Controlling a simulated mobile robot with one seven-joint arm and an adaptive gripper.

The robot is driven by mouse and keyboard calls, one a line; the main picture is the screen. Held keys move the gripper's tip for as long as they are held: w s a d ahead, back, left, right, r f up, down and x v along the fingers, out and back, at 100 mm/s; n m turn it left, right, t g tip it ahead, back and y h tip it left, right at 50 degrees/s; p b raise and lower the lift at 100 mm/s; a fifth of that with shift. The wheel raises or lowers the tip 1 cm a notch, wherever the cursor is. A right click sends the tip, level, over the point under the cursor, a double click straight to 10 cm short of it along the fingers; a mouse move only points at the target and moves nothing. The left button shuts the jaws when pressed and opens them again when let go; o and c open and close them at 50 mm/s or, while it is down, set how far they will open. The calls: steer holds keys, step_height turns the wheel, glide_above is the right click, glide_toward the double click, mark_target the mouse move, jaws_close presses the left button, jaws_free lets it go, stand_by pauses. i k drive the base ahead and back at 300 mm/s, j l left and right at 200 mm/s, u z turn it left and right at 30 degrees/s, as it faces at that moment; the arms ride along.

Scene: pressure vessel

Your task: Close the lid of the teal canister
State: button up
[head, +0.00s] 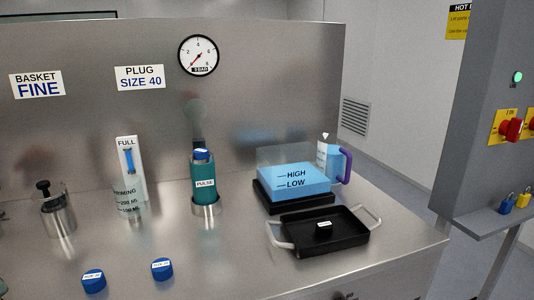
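The teal canister (206,181) stands upright in the head view, right of the middle of the counter, in a round metal holder (206,210). It bears a white label reading "PULSE". A blue piece with a white top (202,154) shows at its mouth. A dark upright piece (198,143) rises behind the mouth; it looks like the raised lid, but it is too small to be sure. My gripper is not in view.
Blue labelled plugs (162,269) lie in front on the steel counter. A "FULL" gauge (131,170) stands left of the canister. A steel panel (270,90) stands behind.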

mark_target(195, 110)
steer(key=j+u, duration=0.2)
steer(key=u, duration=0.25)
steer(key=j+u, duration=0.15)
steer(key=u, duration=0.3)
steer(key=i+j+z, duration=0.1)
steer(key=z, duration=0.25)
steer(key=j+z, duration=0.3)
steer(key=i+l, duration=0.05)
